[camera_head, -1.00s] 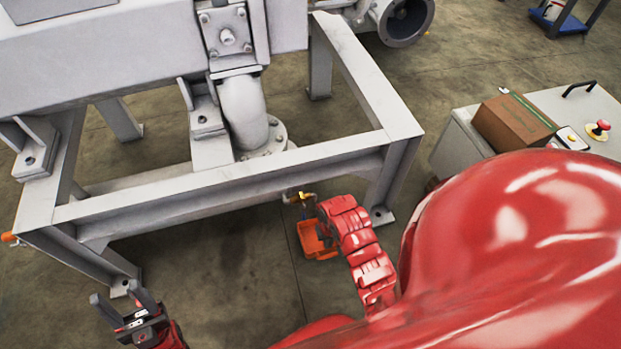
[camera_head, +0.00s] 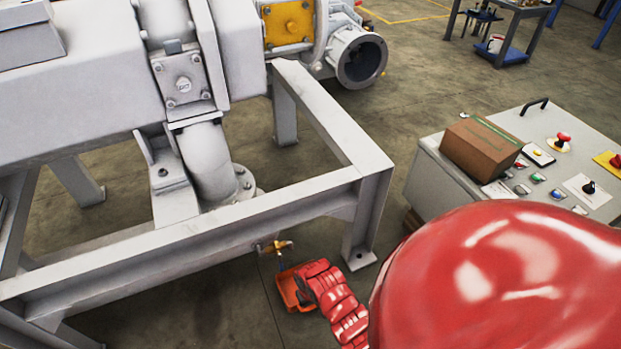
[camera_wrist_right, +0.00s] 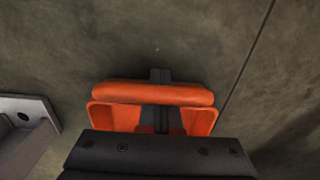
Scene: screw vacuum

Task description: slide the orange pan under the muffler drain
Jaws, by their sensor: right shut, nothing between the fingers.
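The small orange pan (camera_head: 290,293) is on the floor near the frame's right front leg, partly covered by my red right arm. A brass-yellow drain valve (camera_head: 277,246) sticks out below the frame's front beam. In the picture the pan lies just below and slightly right of it; I cannot tell whether it is directly underneath. In the right wrist view, the pan's orange rim bar (camera_wrist_right: 150,94) crosses my right gripper (camera_wrist_right: 160,76). Its dark fingers are shut and show on both sides of the bar, with nothing gripped between them. My left gripper is out of view.
The grey steel frame (camera_head: 210,250) with its beam and legs stands over the drain area. A control cabinet (camera_head: 440,170) bearing a cardboard box (camera_head: 482,146) is at right. A grey foot plate (camera_wrist_right: 25,125) shows left in the wrist view. Floor beyond the pan is clear.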

